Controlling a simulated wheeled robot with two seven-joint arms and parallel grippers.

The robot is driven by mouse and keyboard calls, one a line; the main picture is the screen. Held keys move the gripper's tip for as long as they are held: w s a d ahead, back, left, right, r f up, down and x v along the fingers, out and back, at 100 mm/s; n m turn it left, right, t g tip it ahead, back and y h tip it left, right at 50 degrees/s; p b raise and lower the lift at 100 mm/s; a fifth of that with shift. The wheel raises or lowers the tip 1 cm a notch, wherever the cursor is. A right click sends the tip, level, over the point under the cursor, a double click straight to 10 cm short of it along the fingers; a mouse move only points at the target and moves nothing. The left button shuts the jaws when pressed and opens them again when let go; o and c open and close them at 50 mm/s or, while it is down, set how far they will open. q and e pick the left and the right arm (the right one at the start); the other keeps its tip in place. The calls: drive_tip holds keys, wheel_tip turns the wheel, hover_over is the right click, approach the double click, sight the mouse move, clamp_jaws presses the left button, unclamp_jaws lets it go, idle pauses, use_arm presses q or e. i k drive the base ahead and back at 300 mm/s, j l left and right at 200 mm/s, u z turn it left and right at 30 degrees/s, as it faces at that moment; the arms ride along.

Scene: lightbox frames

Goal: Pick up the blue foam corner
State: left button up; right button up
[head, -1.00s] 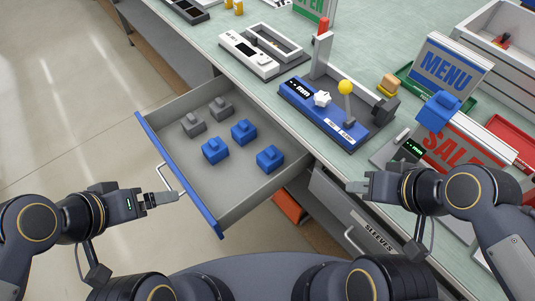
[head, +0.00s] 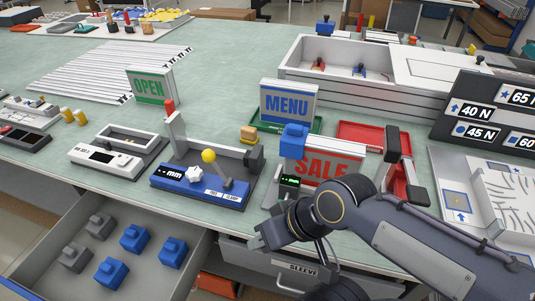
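Three blue foam corners sit in the open drawer at lower left: one at the front (head: 110,272), one behind it (head: 135,238) and one to the right (head: 172,252). Two grey ones of like shape (head: 75,256) (head: 100,225) lie left of them. A further blue corner-like piece (head: 293,140) sits on the upper left corner of the SALE sign (head: 335,165). My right gripper (head: 258,239) is by the counter's front edge, right of the drawer and below that sign, touching no blue piece. Its finger gap is unclear. My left gripper is out of view.
A blue-based gauge (head: 200,188) with a yellow-knobbed lever stands between drawer and sign. The MENU sign (head: 288,103) is behind the SALE sign. A closed SLEEVES drawer (head: 300,268) is under the counter.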

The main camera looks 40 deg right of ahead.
sight(111, 273)
drive_tip(key=k+l+z, duration=0.2)
drive_tip(key=k, duration=0.45)
drive_tip(key=i+j+z, duration=0.1)
drive_tip(key=z, duration=0.4)
drive_tip(key=j+z, duration=0.3)
drive_tip(key=z, duration=0.2)
drive_tip(key=j+z, duration=0.25)
drive_tip(key=z, duration=0.25)
drive_tip(key=j, duration=1.5)
drive_tip(key=k, duration=0.05)
